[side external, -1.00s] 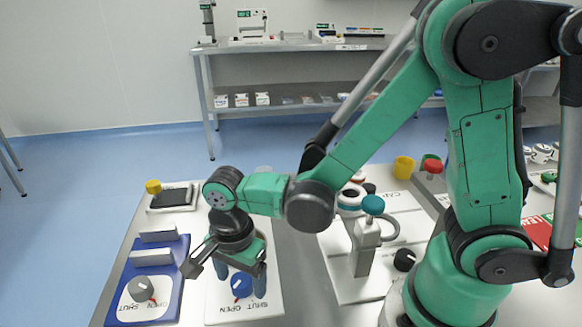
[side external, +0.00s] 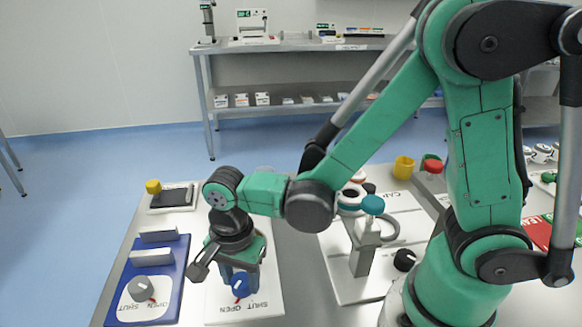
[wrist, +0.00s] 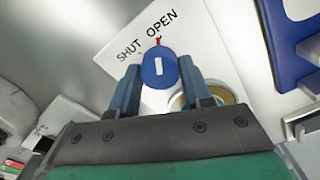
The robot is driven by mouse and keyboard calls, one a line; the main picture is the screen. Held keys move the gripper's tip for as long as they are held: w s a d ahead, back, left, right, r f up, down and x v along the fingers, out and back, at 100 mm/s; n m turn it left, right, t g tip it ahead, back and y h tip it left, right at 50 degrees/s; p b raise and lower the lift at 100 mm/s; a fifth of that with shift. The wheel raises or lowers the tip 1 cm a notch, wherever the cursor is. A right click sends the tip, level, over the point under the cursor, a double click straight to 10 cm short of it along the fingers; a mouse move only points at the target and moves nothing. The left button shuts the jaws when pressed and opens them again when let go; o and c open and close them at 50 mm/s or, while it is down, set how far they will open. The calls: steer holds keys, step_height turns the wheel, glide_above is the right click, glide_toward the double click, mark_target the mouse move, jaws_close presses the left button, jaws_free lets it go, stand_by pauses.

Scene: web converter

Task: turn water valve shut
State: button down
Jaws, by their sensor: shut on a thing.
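The water valve is a round blue knob (side external: 240,285) with a white bar on top, on a white panel (side external: 262,297) marked SHUT and OPEN. The knob also shows in the wrist view (wrist: 158,68). A small red mark stands at its far edge there, beside the OPEN lettering. My gripper (wrist: 159,76) is shut on the blue knob, with one blue finger on each side. It comes down from above in the side view (side external: 238,279). The fingers hide parts of the knob's sides.
Left of the valve, a blue panel (side external: 174,282) carries a grey knob (side external: 141,288) with SHUT and OPEN lettering and raised white bars. A black pad with a yellow knob (side external: 153,186) lies behind. To the right stands a teal-capped fixture (side external: 366,238). A round brass-coloured part (wrist: 228,97) is beside my right finger.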

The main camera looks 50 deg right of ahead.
mark_target(241, 280)
steer(key=n, duration=1)
steer(key=shift+n, duration=2.1)
steer(key=shift+c, duration=1.9)
jaws_free()
steer(key=shift+r, duration=2.85)
